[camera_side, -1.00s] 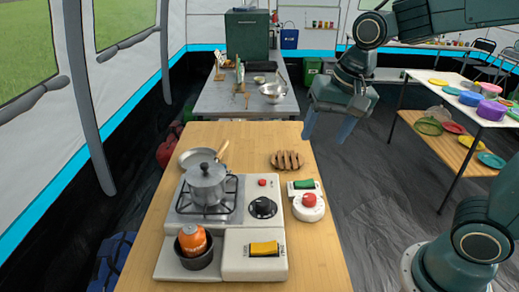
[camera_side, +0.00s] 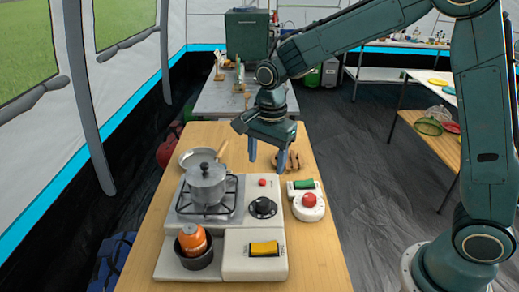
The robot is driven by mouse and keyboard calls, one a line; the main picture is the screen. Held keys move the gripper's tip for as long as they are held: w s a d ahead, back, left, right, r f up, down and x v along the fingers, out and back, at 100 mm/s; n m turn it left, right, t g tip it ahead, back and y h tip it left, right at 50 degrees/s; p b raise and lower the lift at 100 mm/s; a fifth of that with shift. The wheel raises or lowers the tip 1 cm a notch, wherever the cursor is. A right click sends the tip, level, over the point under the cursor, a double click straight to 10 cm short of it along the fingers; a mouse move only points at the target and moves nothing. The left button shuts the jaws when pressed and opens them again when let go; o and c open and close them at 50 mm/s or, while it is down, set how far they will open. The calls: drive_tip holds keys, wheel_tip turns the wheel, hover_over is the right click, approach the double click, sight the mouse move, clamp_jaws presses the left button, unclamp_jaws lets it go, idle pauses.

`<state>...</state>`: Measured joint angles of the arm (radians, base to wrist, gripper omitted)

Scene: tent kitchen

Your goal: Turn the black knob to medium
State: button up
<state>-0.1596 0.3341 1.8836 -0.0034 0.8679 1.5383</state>
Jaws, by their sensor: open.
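The black knob (camera_side: 263,207) sits on the top of the white camp stove (camera_side: 254,237), right of the burner. Marks around it are too small to read, so its setting cannot be told. My gripper (camera_side: 267,162) is open and empty, with its two blue fingers pointing down. It is above the back part of the table, higher than the knob and behind it in the picture, not touching it.
A lidded pot (camera_side: 206,184) stands on the burner left of the knob. A red button (camera_side: 262,182) is behind the knob. A white device with a red knob (camera_side: 309,207) stands to the right. Bread (camera_side: 292,161) lies behind.

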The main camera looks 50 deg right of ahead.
sight(263, 201)
drive_tip(key=shift+w+a+f, duration=0.1)
drive_tip(key=shift+w+f, duration=0.1)
drive_tip(key=shift+f, duration=3.25)
drive_tip(key=shift+w+f, duration=0.15)
drive_tip(key=shift+f, duration=3.25)
drive_tip(key=shift+c, duration=0.5)
drive_tip(key=c, duration=0.9)
